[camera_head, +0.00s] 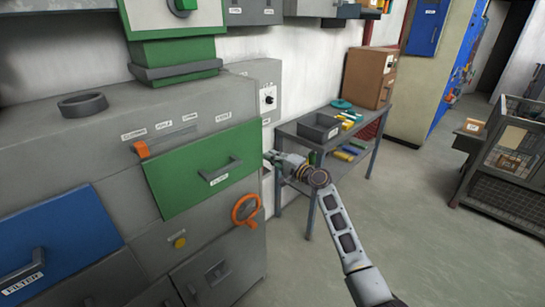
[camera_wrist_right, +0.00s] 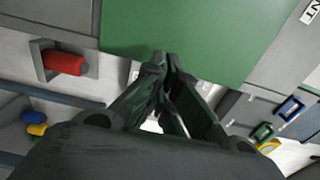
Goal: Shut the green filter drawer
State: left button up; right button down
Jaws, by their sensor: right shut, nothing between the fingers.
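The green drawer (camera_head: 200,168) is in the grey cabinet at the left of the head view, with a grey handle (camera_head: 220,172) on its front. How far its front stands out from the cabinet is hard to tell. My right gripper (camera_head: 269,157) is beside the right edge of the green front, shut and empty. In the right wrist view the closed fingertips (camera_wrist_right: 165,60) overlap the lower edge of a green panel (camera_wrist_right: 190,30); I cannot tell whether they touch it. My left gripper is not in view.
A blue drawer (camera_head: 55,245) with a FILTER label is at the lower left. An orange handwheel (camera_head: 246,210) sits below the green drawer. A grey workbench (camera_head: 290,131) with a dark bin (camera_head: 319,127) stands right of the cabinet.

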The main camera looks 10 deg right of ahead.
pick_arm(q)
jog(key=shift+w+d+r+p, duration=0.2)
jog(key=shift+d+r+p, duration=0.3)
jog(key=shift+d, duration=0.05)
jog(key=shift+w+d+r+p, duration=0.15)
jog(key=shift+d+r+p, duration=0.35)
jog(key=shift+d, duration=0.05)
pick_arm(e)
jog(key=v, duration=1)
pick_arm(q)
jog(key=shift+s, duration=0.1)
pick_arm(e)
jog(key=shift+s+d, duration=0.1)
jog(key=shift+d, duration=0.1)
